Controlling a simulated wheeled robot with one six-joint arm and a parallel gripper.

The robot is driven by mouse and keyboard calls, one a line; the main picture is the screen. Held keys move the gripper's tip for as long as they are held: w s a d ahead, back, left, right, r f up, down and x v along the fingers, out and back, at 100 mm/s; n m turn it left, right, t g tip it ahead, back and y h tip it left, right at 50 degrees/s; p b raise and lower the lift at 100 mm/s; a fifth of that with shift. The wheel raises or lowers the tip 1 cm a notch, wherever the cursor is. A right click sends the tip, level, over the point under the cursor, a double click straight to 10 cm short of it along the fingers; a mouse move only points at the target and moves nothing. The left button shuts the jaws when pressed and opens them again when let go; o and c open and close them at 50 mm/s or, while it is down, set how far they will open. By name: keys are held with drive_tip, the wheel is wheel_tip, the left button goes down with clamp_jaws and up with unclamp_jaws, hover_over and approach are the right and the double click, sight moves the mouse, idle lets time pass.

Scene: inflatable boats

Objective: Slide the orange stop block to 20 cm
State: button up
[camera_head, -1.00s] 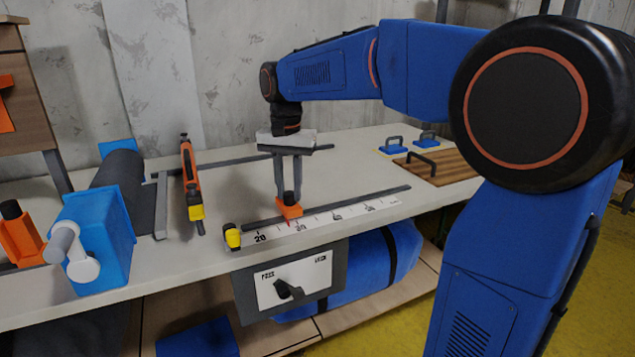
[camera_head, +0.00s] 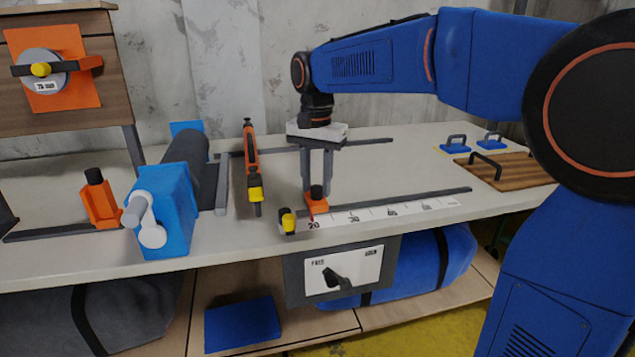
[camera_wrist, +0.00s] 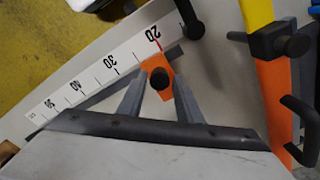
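The orange stop block (camera_head: 316,206) with its black knob sits at the low end of the ruler scale (camera_head: 385,211), beside the dark rail (camera_head: 420,196). Its red pointer lines up with the 20 mark, which also shows in the wrist view (camera_wrist: 152,34). My gripper (camera_head: 317,185) points down, with one finger on each side of the block. In the wrist view the fingertips (camera_wrist: 160,80) flank the orange block and its knob closely and look shut on it. The exact contact faces are partly hidden.
A yellow-and-black end piece (camera_head: 288,221) stands just left of the block. An orange tool with a yellow end (camera_head: 251,165) lies further left. A FREE/LOCK panel (camera_head: 368,262) hangs below the table edge, its lever leaning toward FREE. The rail is clear to the right.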

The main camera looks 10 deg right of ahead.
sight(318, 188)
drive_tip(key=shift+o, duration=0.5)
wheel_tip(318, 188, up, 17)
drive_tip(key=shift+r, duration=0.2)
drive_tip(key=shift+s+d, duration=0.1)
idle(0.4)
drive_tip(key=s+d+f+n+t, duration=0.1)
drive_tip(key=s+d+f, duration=0.3)
drive_tip(key=s+f, duration=0.5)
drive_tip(key=s+d+f+n+t, duration=0.2)
drive_tip(key=s+d+f+n, duration=0.2)
drive_tip(key=s+f, duration=0.5)
drive_tip(key=s+d+f+n+t, duration=0.1)
drive_tip(key=s+d+f+n, duration=0.1)
drive_tip(key=s+d+f, duration=0.4)
drive_tip(key=s+f, duration=0.4)
drive_tip(key=f, duration=0.1)
drive_tip(key=shift+f+t, duration=0.25)
drive_tip(key=shift+t, duration=0.15)
drive_tip(key=shift+c, duration=0.6)
